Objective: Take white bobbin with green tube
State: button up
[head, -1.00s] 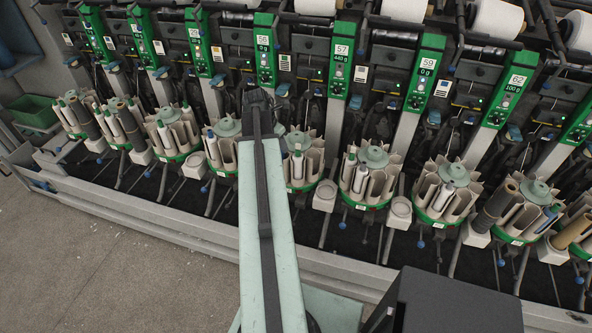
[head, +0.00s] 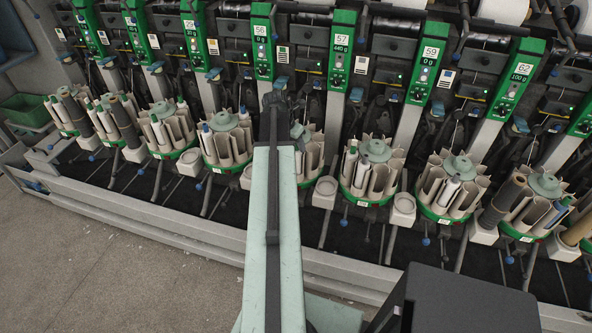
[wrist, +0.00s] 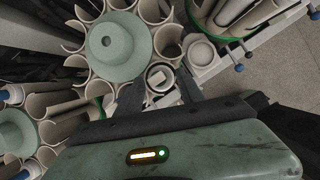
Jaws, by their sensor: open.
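My gripper (wrist: 160,92) is open in the wrist view, its two dark fingers pointing into a round bobbin magazine. A pale bobbin end with a dark ring (wrist: 159,77) sits in a pocket between the fingertips; its tube colour is not clear. The magazine has a green-grey round hub (wrist: 118,46). In the head view my arm's end (head: 277,105) is over this magazine (head: 312,152) and hides much of it.
More magazines stand in a row on both sides, such as one with a white bobbin (head: 449,188) and one with dark tubes (head: 503,200). A round empty cup (wrist: 202,52) is close right of the fingers. A grey rail (head: 150,222) runs along the front; the floor before it is clear.

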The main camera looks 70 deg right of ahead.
jog(key=shift+d+f, duration=0.1)
jog(key=shift+f, duration=0.05)
grip_shut()
jog(key=shift+p, duration=0.35)
